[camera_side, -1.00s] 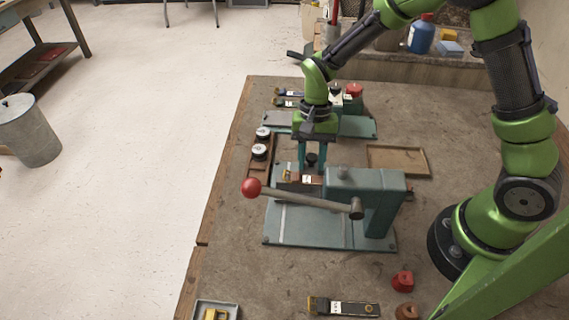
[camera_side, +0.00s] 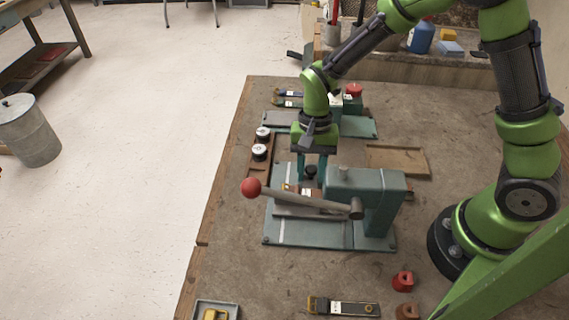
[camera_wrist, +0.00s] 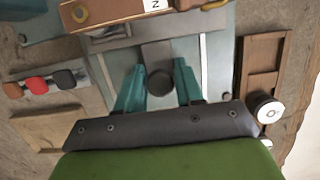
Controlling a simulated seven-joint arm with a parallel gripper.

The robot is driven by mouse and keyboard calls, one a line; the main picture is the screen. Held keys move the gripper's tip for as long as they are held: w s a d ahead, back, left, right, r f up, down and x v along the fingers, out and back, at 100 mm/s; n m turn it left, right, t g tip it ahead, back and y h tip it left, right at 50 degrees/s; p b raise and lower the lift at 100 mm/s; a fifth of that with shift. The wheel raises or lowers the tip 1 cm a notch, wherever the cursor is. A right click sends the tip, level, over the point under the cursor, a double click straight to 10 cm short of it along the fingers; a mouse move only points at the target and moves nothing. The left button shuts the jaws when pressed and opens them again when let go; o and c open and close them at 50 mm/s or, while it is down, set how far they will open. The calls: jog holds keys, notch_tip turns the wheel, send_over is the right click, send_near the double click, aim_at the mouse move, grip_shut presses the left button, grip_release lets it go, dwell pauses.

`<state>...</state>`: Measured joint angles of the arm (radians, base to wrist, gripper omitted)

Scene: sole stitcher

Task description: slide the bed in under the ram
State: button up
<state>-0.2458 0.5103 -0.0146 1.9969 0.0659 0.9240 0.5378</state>
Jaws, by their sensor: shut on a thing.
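The green-grey press (camera_side: 383,195) stands on a base plate (camera_side: 335,235) with pale strips. Its lever, with a red ball (camera_side: 251,187), points left across the view. The ram's lower end is hidden behind the press head and lever. The bed (camera_side: 290,211) is a grey slab on the base plate, partly behind the lever. A brown piece with a white label (camera_wrist: 135,11) lies on it. My gripper (camera_side: 311,172) is shut on the bed's dark round knob (camera_wrist: 159,83), which shows between the teal fingers in the wrist view.
A brown rack with black-and-white spools (camera_side: 260,152) stands left of my gripper. A second green base (camera_side: 355,127) is behind it. An empty brown tray (camera_side: 397,160) lies to the right. A labelled strap (camera_side: 343,306) and red block (camera_side: 402,281) lie in front.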

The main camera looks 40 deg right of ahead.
aim_at(311, 186)
jog(key=shift+s+a, duration=0.15)
jog(key=shift+a, duration=0.05)
jog(key=shift+s+a, duration=1.4)
jog(key=o, duration=0.6)
jog(key=shift+r, duration=3.25)
jog(key=shift+w+d, duration=0.1)
